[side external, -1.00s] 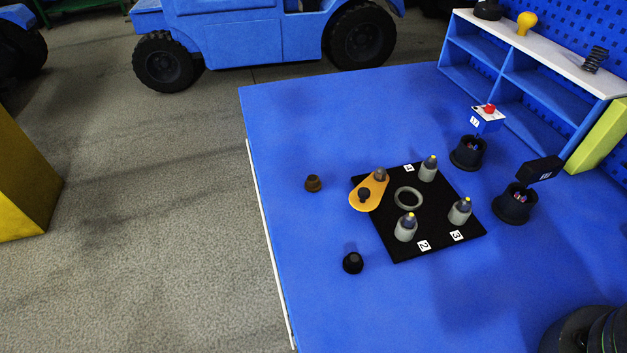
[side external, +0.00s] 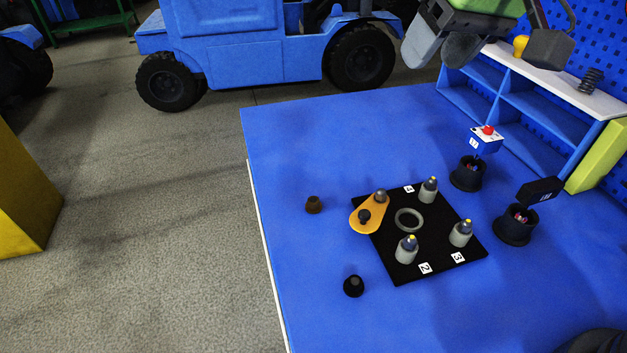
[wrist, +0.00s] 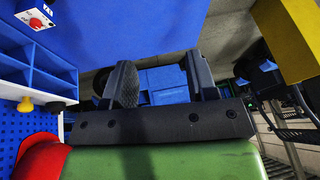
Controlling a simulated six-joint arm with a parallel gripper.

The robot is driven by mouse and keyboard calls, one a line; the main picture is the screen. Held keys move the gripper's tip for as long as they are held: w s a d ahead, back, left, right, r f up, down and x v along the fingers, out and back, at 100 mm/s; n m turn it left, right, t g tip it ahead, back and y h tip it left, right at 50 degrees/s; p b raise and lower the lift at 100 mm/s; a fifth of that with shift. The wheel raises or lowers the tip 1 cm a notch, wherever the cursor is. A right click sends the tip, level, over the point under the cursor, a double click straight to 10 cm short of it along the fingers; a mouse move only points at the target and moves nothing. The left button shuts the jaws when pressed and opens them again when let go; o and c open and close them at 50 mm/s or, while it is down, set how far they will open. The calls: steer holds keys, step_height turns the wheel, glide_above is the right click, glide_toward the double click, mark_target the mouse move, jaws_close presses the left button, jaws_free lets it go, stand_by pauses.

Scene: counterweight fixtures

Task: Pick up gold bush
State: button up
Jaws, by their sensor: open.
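A small brown-gold bush (side external: 313,204) stands on the blue table, left of the black board, in the side external view. It is apart from everything around it. My gripper (side external: 444,48) is high at the upper right of that view, over the far end of the table near the shelf, well away from the bush. In the wrist view my gripper (wrist: 162,75) has its two dark fingers apart, with nothing between them. The bush is not seen in the wrist view.
The black board (side external: 435,265) holds several grey posts, a ring (side external: 409,219) and an orange plate (side external: 366,219). A black cap (side external: 353,286) lies in front of the bush. Two black cups (side external: 468,174) stand to the right. The blue shelf (side external: 518,100) is at back right.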

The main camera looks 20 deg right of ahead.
steer(key=w+a+f+n+g, duration=0.1)
steer(key=w+a+f, duration=0.1)
steer(key=a+f, duration=0.25)
steer(key=w+a+f+n, duration=0.1)
steer(key=w+a+f, duration=0.2)
steer(key=f, duration=0.3)
steer(key=n, duration=0.1)
glide_toward(314, 200)
steer(key=w+f, duration=0.1)
steer(key=a+f, duration=0.1)
steer(key=shift+w+a+f+n+g+h, duration=0.1)
steer(key=shift+w+f+n+g+h, duration=0.2)
steer(key=shift+w+h, duration=0.1)
steer(key=x, duration=0.4)
steer(key=shift+s+f, duration=0.35)
steer(key=shift+x, duration=0.85)
steer(key=shift+w+r, duration=0.1)
steer(key=shift+c, duration=0.3)
steer(key=c, duration=0.8)
